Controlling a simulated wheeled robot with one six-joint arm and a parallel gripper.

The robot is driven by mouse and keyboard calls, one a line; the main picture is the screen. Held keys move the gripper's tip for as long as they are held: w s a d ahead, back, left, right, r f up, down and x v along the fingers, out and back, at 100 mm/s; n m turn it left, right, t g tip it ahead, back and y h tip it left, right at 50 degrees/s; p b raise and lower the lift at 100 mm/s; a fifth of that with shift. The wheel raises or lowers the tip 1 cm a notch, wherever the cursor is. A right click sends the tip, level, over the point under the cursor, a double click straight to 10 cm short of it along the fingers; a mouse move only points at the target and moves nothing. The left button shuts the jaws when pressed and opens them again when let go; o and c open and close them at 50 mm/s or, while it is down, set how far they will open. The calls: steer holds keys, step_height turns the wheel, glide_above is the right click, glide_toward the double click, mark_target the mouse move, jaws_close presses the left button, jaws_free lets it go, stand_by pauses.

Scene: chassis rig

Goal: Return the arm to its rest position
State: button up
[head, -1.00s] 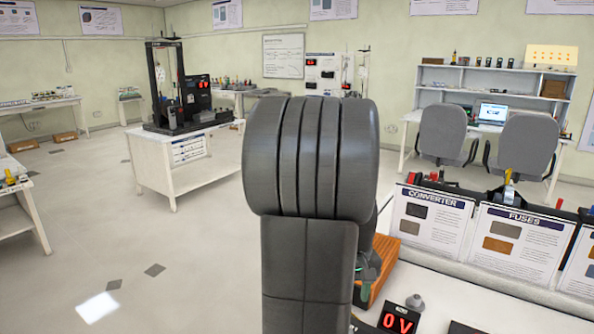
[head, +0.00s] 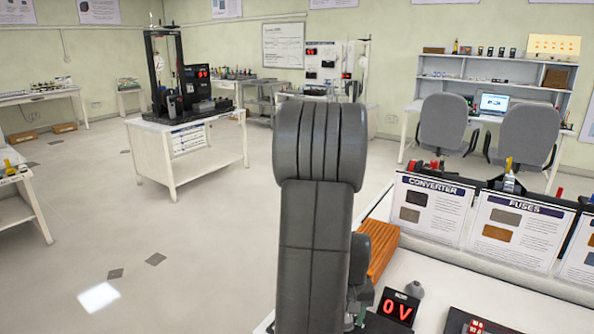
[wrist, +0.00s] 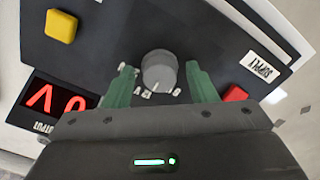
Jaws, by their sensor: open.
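My gripper (wrist: 160,70) is open in the wrist view, with its two green fingers apart and nothing held between them. A grey round knob (wrist: 158,74) on a dark panel (wrist: 110,32) appears between the fingertips, with a gap on each side. I cannot tell how far the fingers are above it.
The panel carries a yellow button (wrist: 61,26), a red button (wrist: 235,94) and a red display (wrist: 57,100). A "0 V" display (head: 396,308) stands on the bench beside an orange ribbed block (head: 382,256). Upright sign boards (head: 430,212) line the bench's far edge.

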steer(key=m, duration=0.5)
steer(key=shift+p, duration=0.3)
steer(key=m, duration=0.4)
steer(key=shift+d+p, duration=0.1)
steer(key=shift+p, duration=0.2)
steer(key=shift+r+m, duration=0.15)
steer(key=shift+m, duration=0.35)
step_height(320, 180, up, 6)
steer(key=shift+r, duration=0.45)
steer(key=shift+s, duration=0.1)
